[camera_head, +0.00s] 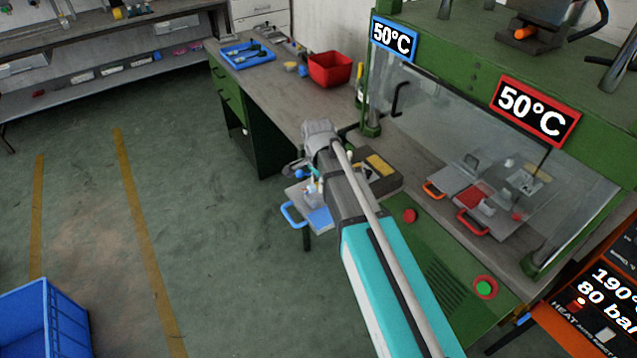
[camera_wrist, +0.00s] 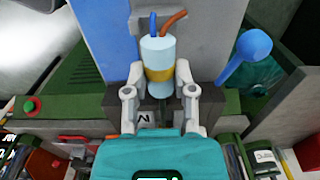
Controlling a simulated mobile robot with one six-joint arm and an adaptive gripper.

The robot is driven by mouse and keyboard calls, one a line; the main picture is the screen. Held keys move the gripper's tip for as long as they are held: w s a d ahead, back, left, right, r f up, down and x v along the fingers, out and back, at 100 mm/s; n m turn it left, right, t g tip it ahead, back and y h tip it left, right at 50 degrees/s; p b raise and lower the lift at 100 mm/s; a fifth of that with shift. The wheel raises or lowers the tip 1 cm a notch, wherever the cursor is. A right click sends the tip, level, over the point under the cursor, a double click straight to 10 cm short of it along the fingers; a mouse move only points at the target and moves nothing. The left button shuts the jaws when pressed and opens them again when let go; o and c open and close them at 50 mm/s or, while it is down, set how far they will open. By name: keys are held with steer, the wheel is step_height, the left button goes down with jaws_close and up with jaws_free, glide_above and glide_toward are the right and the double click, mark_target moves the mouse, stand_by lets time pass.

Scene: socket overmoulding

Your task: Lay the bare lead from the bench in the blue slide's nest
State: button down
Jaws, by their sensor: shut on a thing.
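My gripper (camera_wrist: 160,80) is shut on a pale blue cylinder with a yellow band, which I take to be the bare lead (camera_wrist: 158,52). A blue and an orange wire come out of its far end in the wrist view. The blue slide (camera_head: 320,218), a grey plate with a blue patch and a blue loop handle (camera_head: 292,215), sits out in front of the press. In the head view my gripper (camera_head: 313,178) is over or close to this slide. The arm and fingers hide much of it; I cannot make out its nest or whether the lead touches it.
The bench (camera_head: 285,95) holds a red bin (camera_head: 330,70) and a blue tray (camera_head: 247,55). The press guard (camera_head: 440,110) stands right of my arm.

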steer(key=shift+f+b, duration=0.75)
steer(key=shift+f, duration=0.2)
steer(key=shift+c, duration=1.8)
jaws_free()
steer(key=shift+r, duration=0.1)
step_height(320, 180, up, 8)
steer(key=p, duration=0.8)
